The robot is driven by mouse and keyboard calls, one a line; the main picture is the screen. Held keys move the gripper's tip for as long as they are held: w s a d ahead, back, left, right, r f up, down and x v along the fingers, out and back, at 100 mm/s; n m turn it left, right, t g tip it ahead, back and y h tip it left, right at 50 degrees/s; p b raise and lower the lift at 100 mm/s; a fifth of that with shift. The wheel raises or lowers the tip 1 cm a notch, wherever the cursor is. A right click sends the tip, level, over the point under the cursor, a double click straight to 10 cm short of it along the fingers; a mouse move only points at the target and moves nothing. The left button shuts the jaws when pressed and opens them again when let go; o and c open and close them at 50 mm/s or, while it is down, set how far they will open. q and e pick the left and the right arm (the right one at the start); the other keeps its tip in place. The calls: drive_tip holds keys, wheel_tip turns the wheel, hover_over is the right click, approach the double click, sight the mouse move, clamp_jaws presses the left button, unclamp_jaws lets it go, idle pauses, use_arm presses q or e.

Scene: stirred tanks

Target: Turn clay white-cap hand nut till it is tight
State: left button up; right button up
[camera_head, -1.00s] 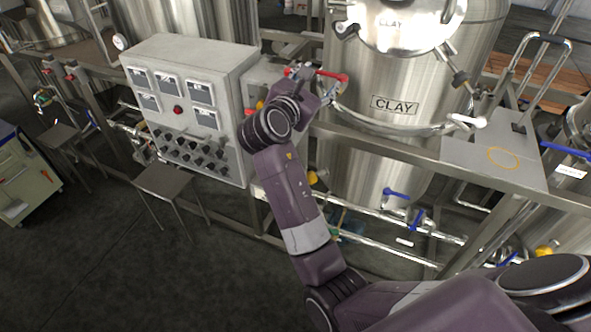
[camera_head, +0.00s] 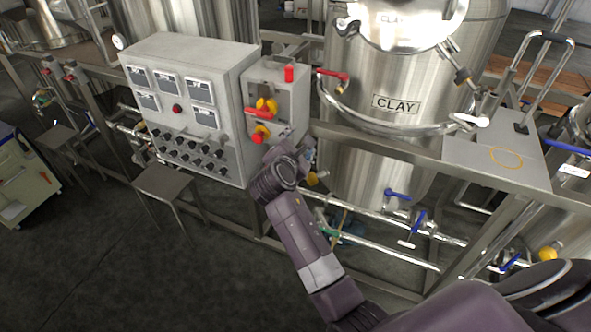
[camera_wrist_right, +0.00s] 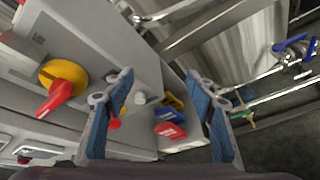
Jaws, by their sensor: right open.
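The steel tank labelled CLAY (camera_head: 378,150) stands at the upper right in the head view. A white-tipped fitting (camera_head: 480,122) sits at the right end of its curved pipe; I cannot tell surely whether it is the white-cap hand nut. A dark hand fitting (camera_head: 461,77) hangs at the lid's right edge. My right gripper (camera_head: 306,156) is left of the tank and well below the lid, away from these fittings. In the right wrist view its two blue-padded fingers (camera_wrist_right: 160,112) are apart with nothing held. My left gripper is not in view.
A red handle (camera_head: 332,74) juts from the tank's left side. A steel ledge (camera_head: 420,150) and pipes with blue valves (camera_head: 396,193) run below.

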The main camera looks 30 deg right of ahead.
wheel_tip(320, 180, down, 8)
drive_tip(key=a+y, duration=0.1)
drive_tip(key=shift+s+a+m+b, duration=0.3)
drive_tip(key=shift+s+a+b, duration=0.1)
drive_tip(key=shift+s, duration=0.05)
drive_tip(key=shift+f, duration=0.1)
